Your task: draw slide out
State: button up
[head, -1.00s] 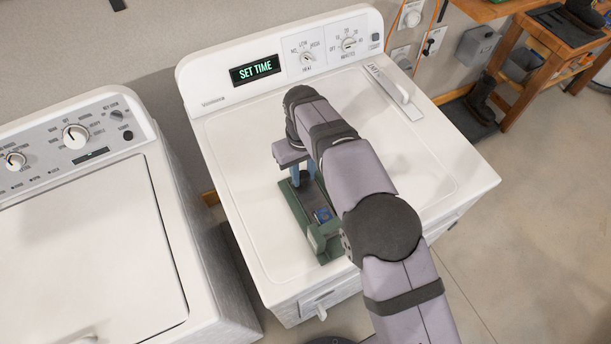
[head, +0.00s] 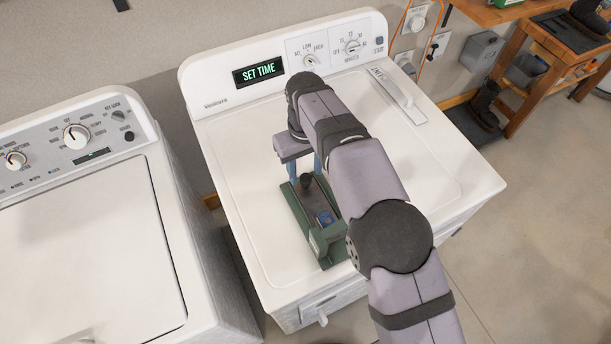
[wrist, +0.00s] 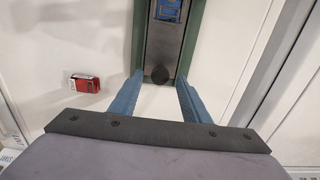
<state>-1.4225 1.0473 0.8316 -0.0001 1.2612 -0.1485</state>
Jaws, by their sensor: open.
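A green fixture (head: 327,240) lies on the white lid of the right-hand machine. A dark grey slide (head: 317,201) runs along its channel and has a round dark knob (head: 306,181) near the far end. My gripper (head: 304,176) is open, with its two blue fingers around that far end. In the wrist view, the knob (wrist: 160,75) sits between the tips of my gripper (wrist: 160,79), with a gap on each side. The slide (wrist: 165,44) and the green side rail (wrist: 137,38) extend away above it. Finger height relative to the knob is hard to tell.
A small red box (wrist: 85,83) lies on the lid beside the fixture in the wrist view; my arm hides it in the head view. The control panel (head: 290,57) stands behind the lid. A second white machine (head: 85,235) is at the left. The lid left of the fixture is clear.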

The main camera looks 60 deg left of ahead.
jog(key=shift+r+b, duration=0.45)
jog(key=shift+r, duration=1.65)
jog(key=c, duration=1)
jog(key=shift+w+d+n+t, duration=0.25)
jog(key=shift+d+n+t, duration=0.25)
jog(key=shift+n+t, duration=0.15)
grip_shut()
jog(key=d+r+n+t+y+b, duration=0.1)
jog(key=d+r+n+t+y, duration=0.4)
jog(key=n, duration=0.9)
jog(key=s+d+f+n+y, duration=0.1)
jog(key=s+d+f+n, duration=0.1)
jog(key=s+d+n, duration=0.2)
jog(key=s+d+f+n+g+y+b, duration=0.1)
jog(key=s+d+n, duration=0.3)
jog(key=n, duration=0.6)
jog(key=shift+s+d+f+n+y, duration=0.2)
jog(key=shift+s+f+n+y, duration=0.2)
jog(key=shift+y, duration=0.3)
